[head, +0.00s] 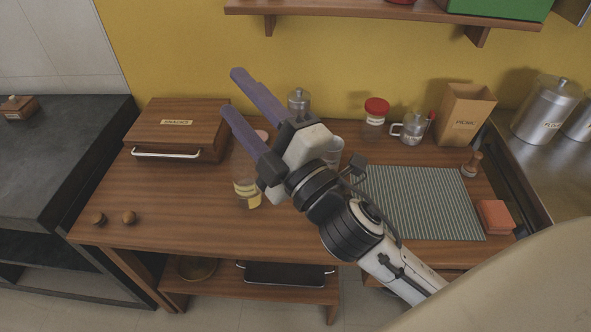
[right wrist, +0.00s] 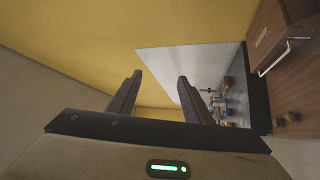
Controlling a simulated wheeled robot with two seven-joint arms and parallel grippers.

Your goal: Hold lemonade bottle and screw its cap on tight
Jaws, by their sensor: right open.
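A clear bottle with a yellow band (head: 247,192), likely the lemonade bottle, stands on the wooden table left of centre. My right gripper crosses in front of it and hides its upper part. A small pinkish round top (head: 263,135) shows between the fingers; I cannot tell if it is the bottle's cap. My right gripper (head: 232,92) is open and empty, raised above the table with its fingers pointing to the upper left. Its two parted fingers also show in the right wrist view (right wrist: 160,77), with nothing between them. My left gripper is not in view.
A wooden box (head: 176,122) with a handle stands at the table's back left. Two brown knobs (head: 113,218) lie front left. A red-lidded jar (head: 375,118), metal mug (head: 412,130) and paper bag (head: 465,115) stand behind a striped mat (head: 415,202). The front left is mostly clear.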

